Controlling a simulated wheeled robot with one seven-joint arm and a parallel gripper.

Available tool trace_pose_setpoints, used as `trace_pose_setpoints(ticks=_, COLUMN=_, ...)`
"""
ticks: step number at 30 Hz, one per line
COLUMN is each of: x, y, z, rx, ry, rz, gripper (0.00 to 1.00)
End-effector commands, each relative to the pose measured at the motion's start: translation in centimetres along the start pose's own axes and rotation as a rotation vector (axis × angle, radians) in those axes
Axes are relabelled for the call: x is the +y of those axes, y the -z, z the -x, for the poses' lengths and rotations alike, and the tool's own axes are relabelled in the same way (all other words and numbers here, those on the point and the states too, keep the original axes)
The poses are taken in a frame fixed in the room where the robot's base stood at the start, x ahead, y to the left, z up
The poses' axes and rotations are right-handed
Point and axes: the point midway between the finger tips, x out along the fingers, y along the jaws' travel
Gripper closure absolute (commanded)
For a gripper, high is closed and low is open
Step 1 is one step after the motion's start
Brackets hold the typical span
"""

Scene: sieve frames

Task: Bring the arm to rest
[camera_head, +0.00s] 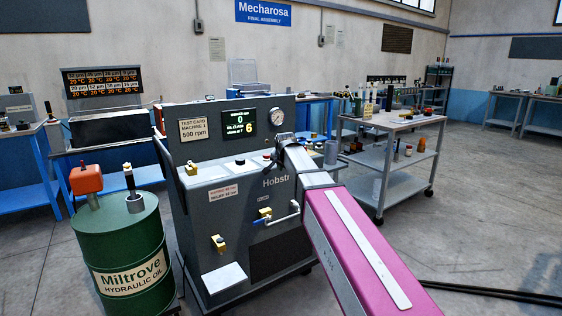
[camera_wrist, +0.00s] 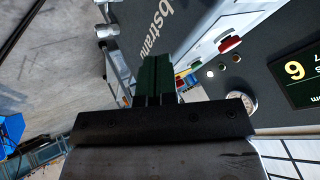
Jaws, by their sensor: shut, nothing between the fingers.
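My gripper (camera_wrist: 154,75) points up the middle of the wrist view, its dark fingers together with nothing between them. It is in front of the grey test machine (camera_wrist: 215,25), whose panel shows tilted there; I cannot tell the exact gap. In the head view my magenta arm reaches from the lower right toward the machine (camera_head: 285,225), and its wrist end overlaps the panel's right side below the gauge (camera_head: 277,117). The fingertips are hard to make out in that view.
A green oil drum (camera_head: 125,245) stands left of the machine. A grey trolley (camera_head: 400,121) with bottles and small parts stands behind to the right. Blue benches (camera_head: 35,190) line the left and back. Black cables (camera_head: 495,294) lie on the floor at lower right. Floor beyond the trolley is clear.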

Motion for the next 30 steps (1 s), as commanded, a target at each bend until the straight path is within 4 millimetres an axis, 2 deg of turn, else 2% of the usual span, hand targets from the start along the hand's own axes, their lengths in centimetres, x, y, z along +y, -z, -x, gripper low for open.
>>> trace_pose_setpoints(ticks=1, x=1.5, y=-0.8, z=-0.4, rx=-0.013, ry=-0.015, rz=0.013, gripper=1.00)
trace_pose_setpoints(ticks=5, x=5.4, y=-2.9, z=-1.9, rx=-0.054, ry=-0.059, rz=0.060, gripper=1.00)
trace_pose_setpoints(ticks=8, x=9.5, y=-5.3, z=-3.1, rx=-0.102, ry=-0.101, rz=0.110, gripper=1.00)
trace_pose_setpoints(ticks=15, x=20.9, y=-12.4, z=-5.1, rx=-0.262, ry=-0.198, rz=0.254, gripper=1.00)
trace_pose_setpoints(ticks=21, x=29.4, y=-18.8, z=-5.2, rx=-0.414, ry=-0.248, rz=0.365, gripper=1.00)
trace_pose_setpoints(ticks=24, x=33.1, y=-21.8, z=-4.7, rx=-0.489, ry=-0.261, rz=0.413, gripper=1.00)
trace_pose_setpoints(ticks=27, x=36.0, y=-24.2, z=-4.1, rx=-0.552, ry=-0.265, rz=0.453, gripper=1.00)
trace_pose_setpoints(ticks=30, x=37.8, y=-26.0, z=-3.6, rx=-0.598, ry=-0.265, rz=0.482, gripper=1.00)
